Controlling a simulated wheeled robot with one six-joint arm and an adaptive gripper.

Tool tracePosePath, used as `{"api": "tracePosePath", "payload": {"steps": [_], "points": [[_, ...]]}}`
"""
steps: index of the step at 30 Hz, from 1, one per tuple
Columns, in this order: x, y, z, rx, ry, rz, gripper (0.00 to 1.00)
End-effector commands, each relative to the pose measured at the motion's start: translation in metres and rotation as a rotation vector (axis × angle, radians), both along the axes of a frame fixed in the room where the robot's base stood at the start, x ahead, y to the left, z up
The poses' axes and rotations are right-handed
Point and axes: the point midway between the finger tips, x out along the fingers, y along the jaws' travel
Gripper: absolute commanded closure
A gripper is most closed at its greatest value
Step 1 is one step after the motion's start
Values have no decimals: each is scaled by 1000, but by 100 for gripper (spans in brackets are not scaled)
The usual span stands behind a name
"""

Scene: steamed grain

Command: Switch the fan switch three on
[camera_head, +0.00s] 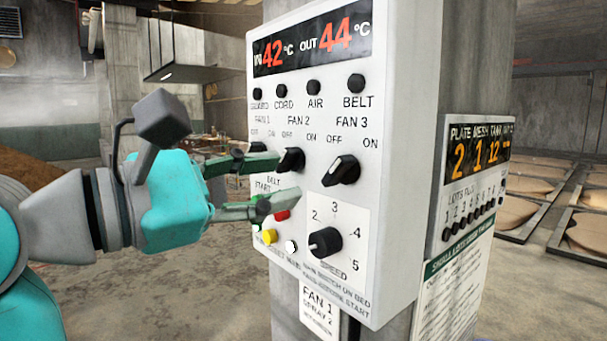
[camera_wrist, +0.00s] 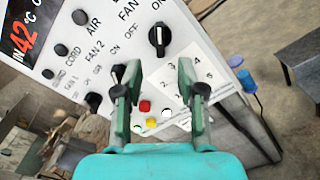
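The control box (camera_head: 262,110) has a row of fan knobs. The fan 3 switch (camera_head: 341,170) is a black rotary knob with a white mark, below the FAN 3 OFF and ON labels. It also shows in the wrist view (camera_wrist: 159,38), above and beyond my fingertips. I cannot tell surely which label its mark points to. My gripper (camera_head: 285,179) is open and empty, to the left of the fan 3 knob in the head view. In the wrist view its fingers (camera_wrist: 160,70) are spread apart, with the knob ahead of the gap. Contact with the panel cannot be told.
The fan 2 knob (camera_head: 290,160) is close to my upper finger. The speed dial (camera_head: 325,242), a red button (camera_head: 282,215) and a yellow button (camera_head: 270,236) sit lower on the panel. A second display box (camera_head: 478,180) is at right. The floor at left is open.

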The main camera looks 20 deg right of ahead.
Motion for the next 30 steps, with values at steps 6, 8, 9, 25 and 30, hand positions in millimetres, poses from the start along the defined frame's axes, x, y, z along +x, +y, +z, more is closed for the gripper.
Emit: {"api": "tracePosePath", "payload": {"steps": [6, 8, 9, 25, 30], "points": [[-8, 24, 0, 0, -1, 1, 60], [-8, 26, 0, 0, 0, 1, 60], [-9, 27, 0, 0, 0, 0, 60], [-7, 21, -20, -87, 51, -48, 60], [-7, 8, -56, -262, 157, -146, 60]]}}
